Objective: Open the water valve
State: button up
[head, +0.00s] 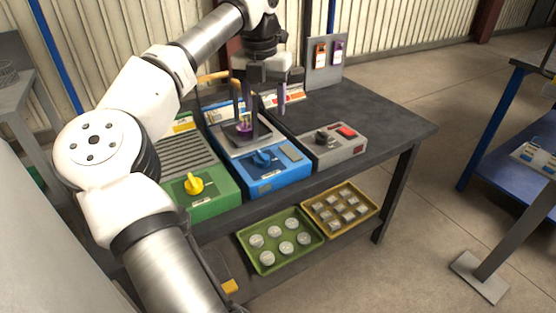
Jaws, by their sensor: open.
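A yellow knob (194,184) sits on the green box (211,193) to the left. My gripper (266,108) points down above the rear part of the blue box, behind the blue knob and apart from it. Its jaws are open. A small purple thing (244,128) shows near the left finger; I cannot tell whether they touch.
A grey box (335,147) with a red button (347,132) stands to the right. A green tray (246,236) and a yellow tray (313,222) lie on the lower shelf. The bench's right end is clear.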

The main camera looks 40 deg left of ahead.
aim_at(262, 154)
jog(key=f, duration=0.4)
jog(key=f+b, duration=0.1)
jog(key=f, duration=0.4)
jog(key=s+f, duration=0.1)
jog(key=f, duration=0.4)
jog(key=shift+a, duration=0.25)
jog(key=shift+r, duration=0.1)
jog(key=c, duration=1)
